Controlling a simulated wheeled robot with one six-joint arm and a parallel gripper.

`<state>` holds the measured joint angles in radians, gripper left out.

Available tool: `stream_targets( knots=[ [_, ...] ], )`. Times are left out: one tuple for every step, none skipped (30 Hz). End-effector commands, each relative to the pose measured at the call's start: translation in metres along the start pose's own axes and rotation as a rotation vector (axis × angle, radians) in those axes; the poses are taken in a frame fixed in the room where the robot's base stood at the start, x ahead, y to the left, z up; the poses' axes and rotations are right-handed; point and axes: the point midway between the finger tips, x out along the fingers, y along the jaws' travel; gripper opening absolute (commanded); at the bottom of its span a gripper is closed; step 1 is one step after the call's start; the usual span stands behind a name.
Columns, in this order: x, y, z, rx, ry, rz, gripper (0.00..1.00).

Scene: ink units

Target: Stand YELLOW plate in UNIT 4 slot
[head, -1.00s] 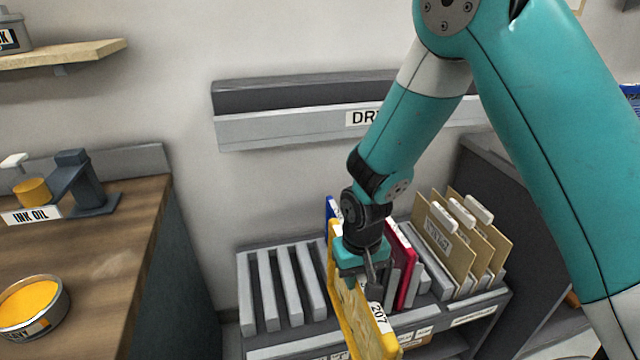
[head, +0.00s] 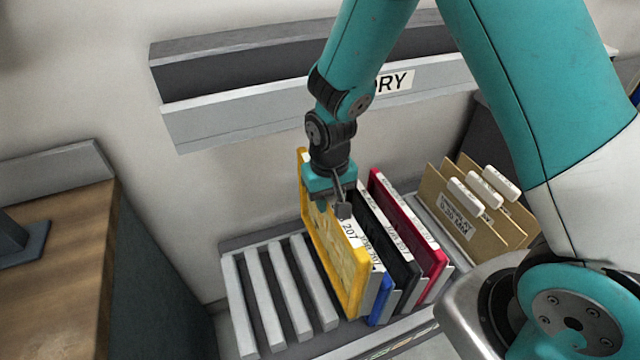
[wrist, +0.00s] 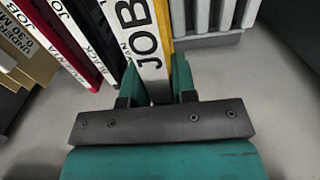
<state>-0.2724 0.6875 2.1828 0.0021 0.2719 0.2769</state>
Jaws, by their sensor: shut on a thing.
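The yellow plate (head: 336,253) stands upright in the slotted rack (head: 262,345), left of the blue plate (head: 382,299). My gripper (head: 343,205) is shut on its top edge. In the wrist view my gripper (wrist: 157,88) has its teal fingers on both sides of the yellow plate's white JOB label (wrist: 148,45). The plate's lower edge is partly hidden by the rack, so I cannot tell how fully it is seated. No UNIT 4 marking is legible.
Black (head: 390,250) and red (head: 412,235) plates stand to the right, then tan folders (head: 458,215). Empty slots lie left of the yellow plate. The grey DRY shelf (head: 240,118) is on the wall behind. A wooden counter (head: 60,270) stands at left.

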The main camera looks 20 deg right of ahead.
Motion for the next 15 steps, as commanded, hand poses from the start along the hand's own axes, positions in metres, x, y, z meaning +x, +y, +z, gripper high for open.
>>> stream_targets(
  knots=[
    [0.001, 0.0, 0.0, 0.0, 0.0, 0.0, 0.0],
    [0.002, 0.0, 0.0, 0.0, 0.0, 0.0, 0.0],
    [0.003, -0.001, 0.0, -0.001, 0.0, 0.0, 0.0],
    [0.004, -0.001, 0.0, -0.002, 0.0, 0.0, 0.0],
    [0.006, -0.001, 0.0, -0.002, 0.0, 0.0, 0.0],
    [0.008, -0.002, 0.0, -0.003, 0.0, 0.0, 0.0],
    [0.01, -0.002, 0.0, -0.004, 0.0, 0.0, 0.0],
    [0.012, -0.003, 0.0, -0.004, 0.0, 0.0, 0.0],
    [0.015, -0.003, 0.0, -0.005, 0.0, 0.0, 0.0],
    [0.018, -0.003, 0.0, -0.005, 0.0, 0.0, 0.0],
    [0.021, -0.003, 0.0, -0.005, 0.0, 0.0, 0.0],
    [0.025, -0.003, 0.0, -0.006, 0.0, 0.0, 0.0],
    [0.028, -0.004, 0.0, -0.006, 0.0, 0.0, 0.0],
    [0.031, -0.004, 0.0, -0.006, 0.0, 0.0, 0.0],
    [0.036, -0.004, 0.0, -0.006, 0.0, 0.0, 0.0]
  ],
)
